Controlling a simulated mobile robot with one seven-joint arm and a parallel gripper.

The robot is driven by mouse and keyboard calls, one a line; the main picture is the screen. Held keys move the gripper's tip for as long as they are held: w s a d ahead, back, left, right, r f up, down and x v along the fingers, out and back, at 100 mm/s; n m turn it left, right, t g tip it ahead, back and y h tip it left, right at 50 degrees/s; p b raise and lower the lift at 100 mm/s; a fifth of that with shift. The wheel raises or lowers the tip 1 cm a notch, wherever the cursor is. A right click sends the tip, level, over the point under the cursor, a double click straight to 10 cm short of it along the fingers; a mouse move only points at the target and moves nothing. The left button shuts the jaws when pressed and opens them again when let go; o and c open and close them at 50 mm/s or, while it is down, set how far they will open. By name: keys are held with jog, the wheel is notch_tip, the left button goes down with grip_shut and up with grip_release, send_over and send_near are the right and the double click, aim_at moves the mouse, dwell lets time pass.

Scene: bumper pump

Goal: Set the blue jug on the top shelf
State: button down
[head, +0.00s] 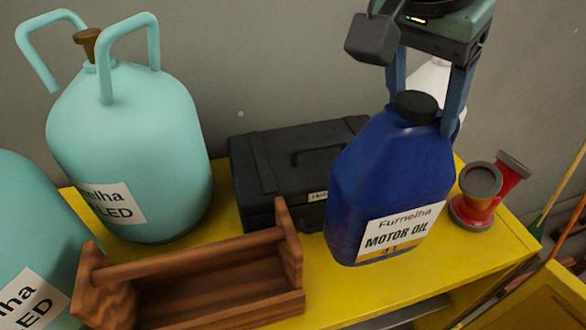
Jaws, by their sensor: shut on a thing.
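The blue jug (385,190) has a black cap and a white label reading "Furnelha MOTOR OIL". It is upright with a slight tilt, over the front right part of the yellow shelf (335,290). My gripper (428,110) comes down from above, with one finger on each side of the jug's top, and is shut on it. I cannot tell whether the jug's base touches the yellow surface or hangs just above it.
A black case (285,160) stands behind the jug. A wooden tool carrier (210,290) and teal tanks (130,150) fill the left. Red funnel-like items (480,190) stand to the right. A white object (428,80) is partly hidden behind my gripper.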

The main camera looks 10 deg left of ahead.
aim_at(402, 173)
jog(key=shift+s+d, duration=0.15)
jog(key=shift+s, duration=0.05)
jog(key=shift+f+p, duration=0.8)
jog(key=shift+f, duration=4.1)
jog(key=shift+c, duration=2.2)
grip_release()
jog(key=shift+f, duration=0.15)
jog(key=o, duration=0.3)
jog(key=shift+s, duration=0.15)
jog(key=shift+o, duration=0.2)
